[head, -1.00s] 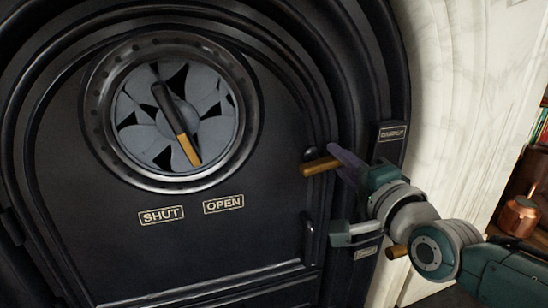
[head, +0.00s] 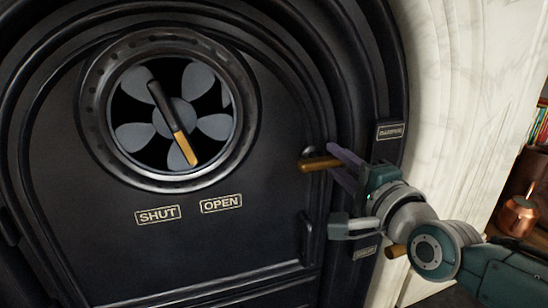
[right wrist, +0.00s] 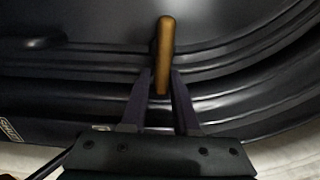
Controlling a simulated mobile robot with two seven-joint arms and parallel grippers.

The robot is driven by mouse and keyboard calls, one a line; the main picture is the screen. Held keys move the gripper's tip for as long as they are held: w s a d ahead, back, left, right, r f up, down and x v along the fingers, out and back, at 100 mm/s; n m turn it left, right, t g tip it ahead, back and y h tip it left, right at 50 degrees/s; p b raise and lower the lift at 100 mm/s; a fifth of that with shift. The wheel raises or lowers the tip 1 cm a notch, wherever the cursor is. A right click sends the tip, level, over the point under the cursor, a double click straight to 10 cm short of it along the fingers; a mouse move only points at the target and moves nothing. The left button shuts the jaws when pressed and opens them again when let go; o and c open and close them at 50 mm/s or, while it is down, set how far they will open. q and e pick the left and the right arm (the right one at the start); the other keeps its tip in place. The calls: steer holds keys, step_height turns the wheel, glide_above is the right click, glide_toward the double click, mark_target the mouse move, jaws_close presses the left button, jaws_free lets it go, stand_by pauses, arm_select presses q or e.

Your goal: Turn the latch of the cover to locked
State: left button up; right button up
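The black cover (head: 90,230) carries a brass-coloured latch handle (head: 318,163) near its right edge, lying about level. My right gripper (head: 335,158) reaches in from the right with its fingers on either side of the handle. In the right wrist view the handle (right wrist: 165,45) runs between the two dark fingers (right wrist: 162,80), which look slightly apart from it. My left gripper is not in view.
A round vent (head: 172,112) with a dark, brass-tipped knob (head: 172,120) sits on the cover above the SHUT (head: 157,215) and OPEN (head: 221,204) plates. White marble (head: 450,90) stands at the right, with a copper pot (head: 517,215) beyond it.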

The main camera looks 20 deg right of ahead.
steer(key=shift+o, duration=1.4)
steer(key=shift+s+r+p, duration=0.1)
steer(key=shift+s+p, duration=0.25)
steer(key=s+p, duration=0.4)
steer(key=s, duration=0.5)
steer(key=shift+s+d+p, duration=0.15)
steer(key=shift+p, duration=0.15)
